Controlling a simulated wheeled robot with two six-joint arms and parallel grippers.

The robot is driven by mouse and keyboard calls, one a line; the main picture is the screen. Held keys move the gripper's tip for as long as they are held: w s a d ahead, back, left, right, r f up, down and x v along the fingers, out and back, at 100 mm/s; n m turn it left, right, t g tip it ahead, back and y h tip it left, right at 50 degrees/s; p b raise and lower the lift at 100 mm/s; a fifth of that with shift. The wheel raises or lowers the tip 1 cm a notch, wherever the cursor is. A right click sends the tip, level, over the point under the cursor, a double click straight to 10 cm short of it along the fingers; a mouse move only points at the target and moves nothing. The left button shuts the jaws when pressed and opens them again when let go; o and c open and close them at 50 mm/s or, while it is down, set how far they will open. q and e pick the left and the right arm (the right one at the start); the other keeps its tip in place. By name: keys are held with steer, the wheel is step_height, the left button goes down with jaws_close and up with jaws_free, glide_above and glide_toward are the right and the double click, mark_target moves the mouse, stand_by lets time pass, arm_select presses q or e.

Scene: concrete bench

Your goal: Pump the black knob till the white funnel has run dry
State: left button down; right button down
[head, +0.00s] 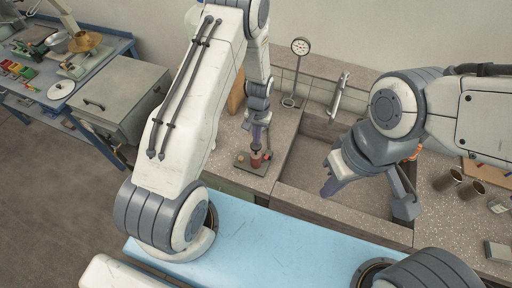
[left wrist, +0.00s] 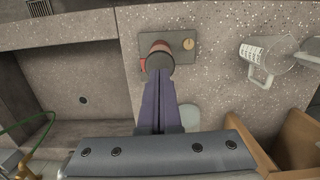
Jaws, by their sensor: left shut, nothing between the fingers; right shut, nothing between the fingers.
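The black knob (left wrist: 160,57) is the round dark top of a small reddish pump body on a dark plate (left wrist: 180,38). In the head view the reddish body (head: 256,160) stands on the bench left of the sink, its top hidden by my gripper. My left gripper (head: 259,143) is shut and empty, pointing down over it. In the left wrist view its closed fingertips (left wrist: 160,76) overlap the knob's near edge; contact cannot be told. My right gripper (head: 329,189) is shut and empty above the sink. I cannot clearly make out the white funnel or its contents.
A sink (head: 315,170) with a tap (head: 339,94) lies right of the pump. A measuring jug (left wrist: 265,62) and a wooden box (left wrist: 290,145) stand near it in the left wrist view. Metal cups (head: 447,180) stand on the right. A round dial on a stand (head: 300,46) stands behind.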

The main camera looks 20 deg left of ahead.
arm_select(q)
steer(key=shift+f, duration=0.2)
step_height(320, 180, down, 4)
steer(key=b, duration=0.3)
steer(key=shift+f, duration=0.1)
steer(key=shift+r, duration=0.2)
steer(key=w, duration=0.1)
steer(key=w+r, duration=0.1)
steer(key=w, duration=0.1)
steer(key=shift+b, duration=0.4)
step_height(320, 180, up, 10)
steer(key=w+b, duration=0.1)
steer(key=b, duration=0.2)
steer(key=shift+r+b, duration=0.25)
steer(key=shift+b, duration=0.1)
